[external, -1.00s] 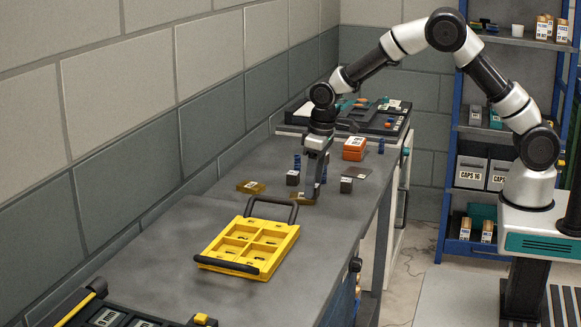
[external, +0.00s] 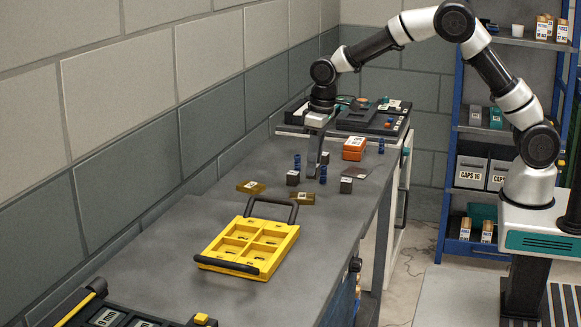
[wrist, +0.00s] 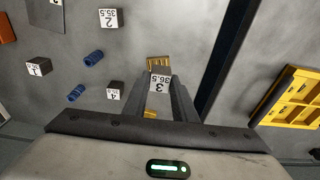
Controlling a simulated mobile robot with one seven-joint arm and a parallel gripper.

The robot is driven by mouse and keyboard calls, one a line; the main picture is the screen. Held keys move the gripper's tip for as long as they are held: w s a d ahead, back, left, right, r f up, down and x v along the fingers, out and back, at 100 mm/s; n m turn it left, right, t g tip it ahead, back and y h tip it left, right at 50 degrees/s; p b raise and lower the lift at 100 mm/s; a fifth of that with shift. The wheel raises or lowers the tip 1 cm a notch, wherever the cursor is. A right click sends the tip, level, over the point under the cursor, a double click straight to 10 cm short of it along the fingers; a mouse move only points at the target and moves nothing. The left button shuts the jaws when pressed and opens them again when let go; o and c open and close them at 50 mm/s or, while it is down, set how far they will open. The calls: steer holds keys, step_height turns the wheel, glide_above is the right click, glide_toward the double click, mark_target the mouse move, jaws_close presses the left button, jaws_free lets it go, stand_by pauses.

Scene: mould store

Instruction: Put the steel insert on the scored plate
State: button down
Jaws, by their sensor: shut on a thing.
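My gripper (wrist: 159,90) is shut on a small grey block (wrist: 160,83) labelled 3 and 36.5, held above the bench. In the external view my gripper (external: 313,172) hangs over the middle of the bench, and the held block is hard to make out. Similar labelled blocks stand on the bench: one marked 4 (wrist: 115,90), one marked 2 (wrist: 110,18) and one marked 1 (wrist: 38,67). Two flat brass-coloured plates lie nearby, one (external: 302,198) beyond the yellow tray's handle and one (external: 251,187) left of it. A flat dark plate (external: 356,172) lies farther back. I cannot tell which plate is scored.
A yellow compartment tray (external: 215,262) with a black handle lies in front. Blue cylinders (external: 297,162) stand among the blocks. An orange box (external: 354,156) and a dark equipment case (external: 375,127) are behind. The bench around the tray is mostly bare.

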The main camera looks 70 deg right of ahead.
step_height(320, 180, up, 3)
steer(key=shift+w+r, duration=0.1)
steer(key=shift+w, duration=0.05)
steer(key=w+f, duration=0.1)
steer(key=f, duration=0.4)
steer(key=w+f, duration=0.1)
steer(key=f, duration=0.2)
steer(key=shift+w+f, duration=0.35)
steer(key=shift+f, duration=0.2)
steer(key=c, duration=1.5)
jaws_free()
steer(key=shift+o, duration=0.2)
